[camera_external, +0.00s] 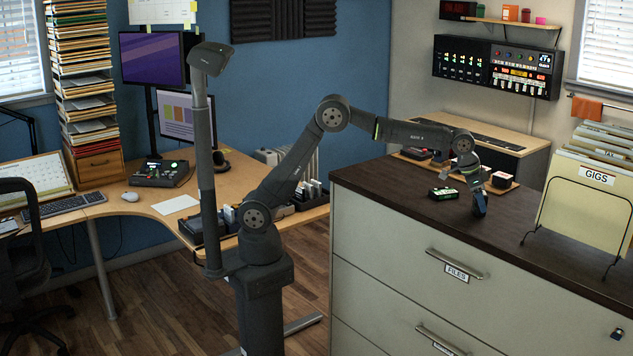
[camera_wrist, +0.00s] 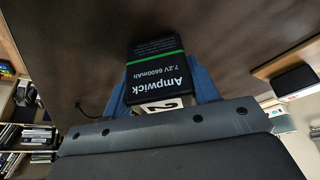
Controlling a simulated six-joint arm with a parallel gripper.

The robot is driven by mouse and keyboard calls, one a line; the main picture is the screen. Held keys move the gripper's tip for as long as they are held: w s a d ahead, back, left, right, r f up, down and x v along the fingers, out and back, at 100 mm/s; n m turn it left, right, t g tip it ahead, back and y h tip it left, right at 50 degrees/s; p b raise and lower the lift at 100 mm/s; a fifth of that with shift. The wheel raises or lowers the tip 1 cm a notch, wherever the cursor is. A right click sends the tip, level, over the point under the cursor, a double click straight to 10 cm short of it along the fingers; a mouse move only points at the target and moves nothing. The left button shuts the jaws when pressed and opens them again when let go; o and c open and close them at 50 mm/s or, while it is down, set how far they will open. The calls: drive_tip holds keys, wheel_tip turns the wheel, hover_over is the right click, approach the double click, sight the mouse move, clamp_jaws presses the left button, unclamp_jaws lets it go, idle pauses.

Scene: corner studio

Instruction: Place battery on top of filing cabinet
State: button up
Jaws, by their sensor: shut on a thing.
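My gripper (camera_external: 480,204) points down at the dark top of the filing cabinet (camera_external: 395,185). In the wrist view its blue fingers (camera_wrist: 160,88) are shut on a black battery (camera_wrist: 156,66) with a green stripe and "Ampwick 7.2V 6600mAh" lettering. A pale label with a "2" shows at its near end. The dark cabinet top lies beyond the battery in that view. In the external view the fingers largely hide the battery. They are very low over the cabinet top; I cannot tell whether the battery touches it.
A small dark device with green marks (camera_external: 443,193) lies on the cabinet just left of my gripper. A wooden tray with black blocks (camera_external: 502,180) is behind it. A wire rack of "GIGS" folders (camera_external: 583,200) stands to the right. The front part of the cabinet top is clear.

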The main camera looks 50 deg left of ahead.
drive_tip(key=o, duration=1.2)
drive_tip(key=shift+f, duration=0.15)
drive_tip(key=v, duration=1.2)
drive_tip(key=shift+r, duration=0.2)
